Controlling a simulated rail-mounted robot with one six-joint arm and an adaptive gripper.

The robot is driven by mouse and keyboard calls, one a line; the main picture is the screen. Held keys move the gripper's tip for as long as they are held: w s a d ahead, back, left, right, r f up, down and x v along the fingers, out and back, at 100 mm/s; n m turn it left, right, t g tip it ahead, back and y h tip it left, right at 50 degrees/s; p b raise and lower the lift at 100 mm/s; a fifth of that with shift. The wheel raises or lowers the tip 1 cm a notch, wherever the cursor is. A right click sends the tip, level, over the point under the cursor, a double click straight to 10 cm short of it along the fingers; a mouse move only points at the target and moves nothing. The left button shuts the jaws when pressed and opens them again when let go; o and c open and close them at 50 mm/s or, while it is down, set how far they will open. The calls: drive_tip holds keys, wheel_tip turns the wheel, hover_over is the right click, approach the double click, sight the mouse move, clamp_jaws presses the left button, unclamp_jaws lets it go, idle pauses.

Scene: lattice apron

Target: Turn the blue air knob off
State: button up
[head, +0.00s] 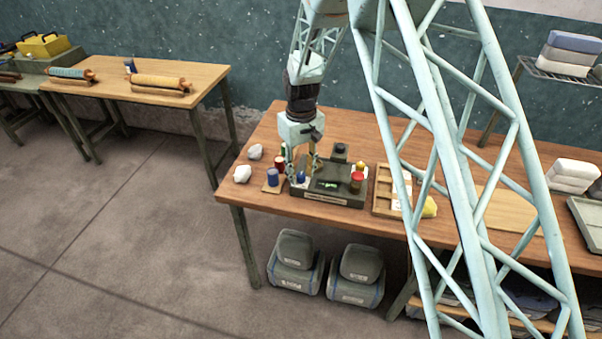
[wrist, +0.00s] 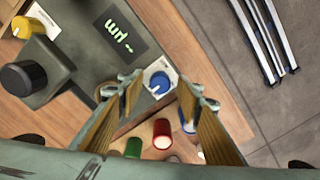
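The blue knob (wrist: 159,83) sits on a white plate at the edge of a dark grey console, with a white pointer line aimed to the lower left in the wrist view. In the head view the blue knob (head: 301,178) is at the console's left end. My gripper (wrist: 160,92) is open, with one wooden-faced finger on each side of the knob in the picture. I see a gap between the fingers and the knob; the height between them is hard to tell. In the head view my gripper (head: 301,165) points down over the console's left end.
A wooden tray (head: 383,205) lies to the right. White lumps (head: 242,174) lie left.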

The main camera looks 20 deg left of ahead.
sight(301, 174)
drive_tip(key=shift+r, duration=0.1)
wheel_tip(301, 174, up, 12)
idle(0.8)
idle(0.5)
